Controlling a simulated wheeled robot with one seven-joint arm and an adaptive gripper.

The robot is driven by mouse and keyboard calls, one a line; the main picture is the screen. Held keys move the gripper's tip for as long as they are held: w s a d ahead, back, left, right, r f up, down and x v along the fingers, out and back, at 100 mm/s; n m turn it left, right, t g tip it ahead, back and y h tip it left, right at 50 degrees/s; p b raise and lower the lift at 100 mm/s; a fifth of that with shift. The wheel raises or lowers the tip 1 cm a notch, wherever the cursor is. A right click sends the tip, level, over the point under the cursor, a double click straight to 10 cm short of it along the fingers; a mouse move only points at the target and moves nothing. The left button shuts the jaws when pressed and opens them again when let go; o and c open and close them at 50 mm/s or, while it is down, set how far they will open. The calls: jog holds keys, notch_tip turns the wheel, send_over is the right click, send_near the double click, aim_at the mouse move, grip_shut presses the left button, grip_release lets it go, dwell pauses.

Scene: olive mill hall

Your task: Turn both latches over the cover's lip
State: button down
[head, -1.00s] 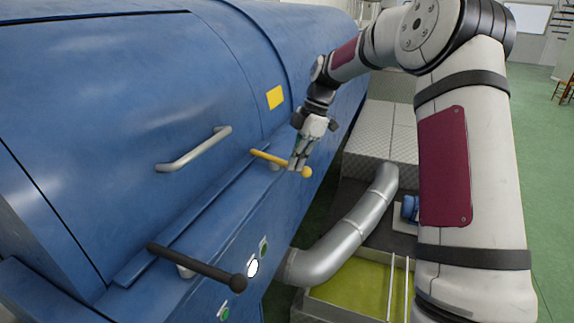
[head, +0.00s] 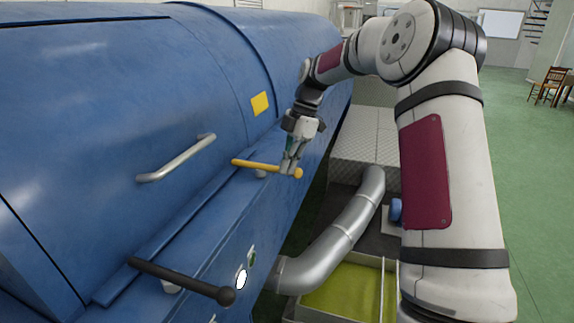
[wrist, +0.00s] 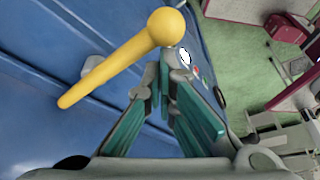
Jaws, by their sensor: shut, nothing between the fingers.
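The yellow latch (head: 262,166) is a bar with a ball at its right end, on the side of the blue machine. Its left end reaches across the cover's lip (head: 205,205) in the head view. The black latch (head: 180,278), nearer to me, slants down right to its ball; its left end also appears to reach the lip. My gripper (head: 289,172) is shut and empty, its fingertips beside the yellow latch's ball. In the wrist view the yellow latch (wrist: 120,62) passes just beyond the closed fingertips (wrist: 163,62); I cannot tell whether they touch.
A silver handle (head: 176,158) and a yellow label (head: 260,104) are on the blue cover. Buttons (head: 242,279) sit below the latches. A silver duct (head: 335,245) and a bin with green contents (head: 345,290) lie right of the machine.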

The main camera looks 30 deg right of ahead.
jog(key=v, duration=1.2)
dwell(0.3)
